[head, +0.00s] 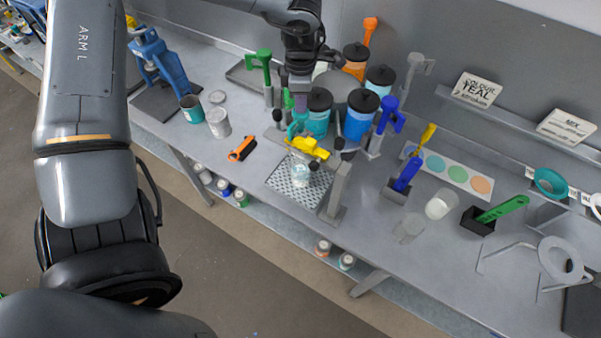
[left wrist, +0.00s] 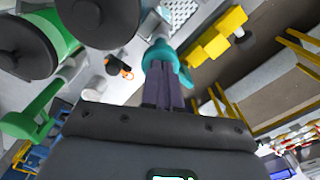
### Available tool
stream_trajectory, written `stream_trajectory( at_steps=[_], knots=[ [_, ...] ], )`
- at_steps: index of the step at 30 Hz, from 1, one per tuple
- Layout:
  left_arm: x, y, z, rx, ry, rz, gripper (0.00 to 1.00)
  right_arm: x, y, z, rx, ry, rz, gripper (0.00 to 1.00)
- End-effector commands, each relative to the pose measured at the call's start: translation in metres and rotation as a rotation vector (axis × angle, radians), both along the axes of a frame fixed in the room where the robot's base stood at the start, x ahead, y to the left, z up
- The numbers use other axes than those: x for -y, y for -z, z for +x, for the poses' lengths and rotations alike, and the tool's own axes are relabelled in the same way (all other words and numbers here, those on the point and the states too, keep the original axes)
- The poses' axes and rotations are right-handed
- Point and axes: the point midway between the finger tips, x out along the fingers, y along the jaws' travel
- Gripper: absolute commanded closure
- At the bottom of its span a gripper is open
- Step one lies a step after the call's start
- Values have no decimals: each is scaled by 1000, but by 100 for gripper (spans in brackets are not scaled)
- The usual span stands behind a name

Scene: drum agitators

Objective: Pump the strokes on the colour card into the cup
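The colour card (head: 478,88) stands on the back ledge and reads TEAL, with a smaller line below it that is hard to read. A clear cup (head: 300,173) stands on a perforated tray near the front edge. The teal pump head (head: 296,124) is behind the cup, beside a dark-lidded teal drum (head: 318,118). My left gripper (head: 300,102) points down at the teal pump head. In the left wrist view its fingers (left wrist: 166,72) look shut together, with their tips at the teal pump head (left wrist: 161,52). My right gripper is not in view.
Blue (head: 390,115), green (head: 260,58), orange (head: 370,28) and grey (head: 418,66) pump heads stand around. A grey upright (head: 338,190) stands right of the tray. A black-and-orange tool (head: 242,149) lies left of it.

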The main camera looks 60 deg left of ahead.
Motion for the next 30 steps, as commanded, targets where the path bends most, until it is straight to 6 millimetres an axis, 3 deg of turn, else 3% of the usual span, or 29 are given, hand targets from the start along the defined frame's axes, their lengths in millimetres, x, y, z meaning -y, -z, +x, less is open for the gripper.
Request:
stream_trajectory(
  at_steps=[11,30],
  knots=[
    [0,-8,0,0,1,0,100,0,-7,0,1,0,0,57],
    [0,-53,0,-1,0,-1,100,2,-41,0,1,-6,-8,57]
  ],
)
